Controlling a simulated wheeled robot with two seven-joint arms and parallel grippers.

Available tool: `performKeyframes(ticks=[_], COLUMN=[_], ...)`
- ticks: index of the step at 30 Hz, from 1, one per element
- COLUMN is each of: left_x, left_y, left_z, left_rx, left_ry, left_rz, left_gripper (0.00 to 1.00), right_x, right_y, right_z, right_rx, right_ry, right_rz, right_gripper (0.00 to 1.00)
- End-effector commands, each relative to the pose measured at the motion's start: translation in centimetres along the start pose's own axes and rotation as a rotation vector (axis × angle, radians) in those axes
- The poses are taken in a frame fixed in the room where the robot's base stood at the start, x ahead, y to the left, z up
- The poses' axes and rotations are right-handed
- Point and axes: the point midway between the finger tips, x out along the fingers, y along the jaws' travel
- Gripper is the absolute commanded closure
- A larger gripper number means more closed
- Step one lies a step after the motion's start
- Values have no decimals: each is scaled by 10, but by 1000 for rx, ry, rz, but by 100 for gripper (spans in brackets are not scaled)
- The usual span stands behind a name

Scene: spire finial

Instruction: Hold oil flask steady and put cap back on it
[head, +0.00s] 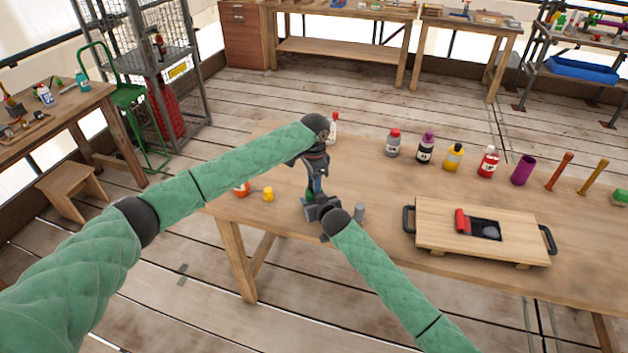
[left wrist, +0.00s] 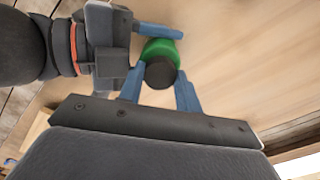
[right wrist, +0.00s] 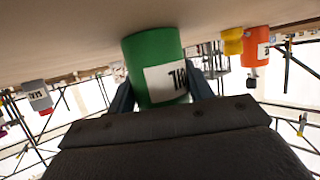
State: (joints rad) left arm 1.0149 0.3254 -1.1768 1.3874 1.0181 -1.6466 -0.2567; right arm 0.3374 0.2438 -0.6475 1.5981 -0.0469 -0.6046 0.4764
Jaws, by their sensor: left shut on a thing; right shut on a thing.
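The oil flask is green with a white label in the right wrist view (right wrist: 152,58). Its green body also shows small between my grippers in the head view (head: 309,194). My right gripper (right wrist: 162,88) is shut on the flask's sides, near the tabletop. The dark round cap (left wrist: 161,74) is between the blue fingers of my left gripper (left wrist: 160,82), which is shut on it. In the left wrist view the cap overlaps the green flask (left wrist: 163,48) from above. I cannot tell whether cap and flask touch. The flask's mouth is hidden.
A grey piece (head: 359,211) stands close to the right. Several bottles line the back, and a handled wooden board (head: 440,215) lies at the right.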

Motion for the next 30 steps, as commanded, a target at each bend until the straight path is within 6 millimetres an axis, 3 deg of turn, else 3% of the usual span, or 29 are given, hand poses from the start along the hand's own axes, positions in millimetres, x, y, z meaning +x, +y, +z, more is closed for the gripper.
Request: performKeyframes(ticks=[7,8,13,30], left_x=[4,4,4,4], left_y=[0,0,0,-1], left_z=[0,0,0,0], left_rx=[0,0,76,903], left_ry=[0,0,0,1], left_rz=[0,0,0,0], left_gripper=[87,87,87,87], right_x=[0,0,0,0], right_y=[0,0,0,0], right_z=[0,0,0,0], right_rx=[0,0,0,0], right_ry=[1,0,0,0], right_rz=[0,0,0,0], right_gripper=[89,100,100,100])
